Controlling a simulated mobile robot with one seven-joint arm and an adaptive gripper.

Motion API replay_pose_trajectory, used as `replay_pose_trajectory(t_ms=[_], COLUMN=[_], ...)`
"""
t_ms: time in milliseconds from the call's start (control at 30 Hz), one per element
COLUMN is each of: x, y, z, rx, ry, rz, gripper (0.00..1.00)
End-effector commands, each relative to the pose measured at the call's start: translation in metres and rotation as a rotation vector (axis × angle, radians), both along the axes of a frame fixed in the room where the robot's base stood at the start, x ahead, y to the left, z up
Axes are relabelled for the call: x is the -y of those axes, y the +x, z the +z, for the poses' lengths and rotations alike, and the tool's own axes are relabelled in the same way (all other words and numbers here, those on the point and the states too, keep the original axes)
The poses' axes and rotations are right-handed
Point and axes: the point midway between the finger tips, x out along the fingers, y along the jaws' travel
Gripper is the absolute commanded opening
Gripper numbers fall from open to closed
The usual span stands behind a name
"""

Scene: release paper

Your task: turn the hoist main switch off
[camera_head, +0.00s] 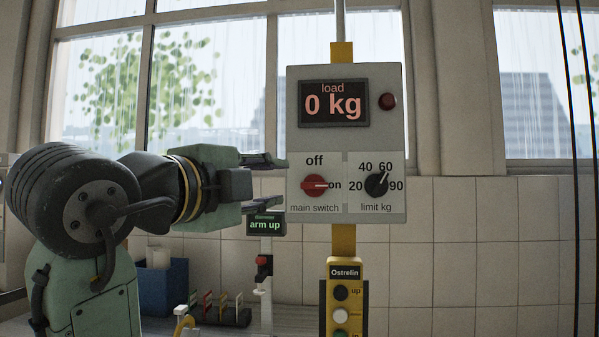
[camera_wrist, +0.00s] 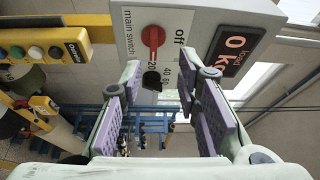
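The hoist main switch is a red rotary knob (camera_head: 315,186) on the lower left of a grey control box (camera_head: 295,80). Its pointer points right, at "on"; "off" is printed above it. My gripper (camera_head: 272,182) is to the left of the knob in the head view, its fingers pointing at the box. It is open and empty. In the wrist view the red knob (camera_wrist: 152,40) shows whole, beyond the spread fingers (camera_wrist: 158,75) with purple pads. No finger appears to touch it; the exact gap is hard to tell.
A black limit dial (camera_head: 376,185) sits right of the switch, pointing near 60. The display (camera_head: 334,103) reads load 0 kg, with a dark red lamp (camera_head: 387,102) beside it. A yellow button pendant (camera_head: 344,295) is below. A small "arm up" screen (camera_head: 265,224) stands below my gripper.

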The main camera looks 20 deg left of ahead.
Motion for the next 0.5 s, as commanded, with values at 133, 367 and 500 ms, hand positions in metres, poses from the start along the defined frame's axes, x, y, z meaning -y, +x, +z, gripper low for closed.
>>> replay_pose_trajectory(t_ms=[133, 367, 500], x=[0.008, 0.012, 0.015], y=[0.004, 0.040, 0.067], z=[-0.002, 0.000, 0.000], rx=[-0.053, -0.054, -0.052], ry=[0.059, 0.058, 0.055], rz=[-0.016, -0.018, -0.017], gripper=[0.30, 0.30, 0.30])
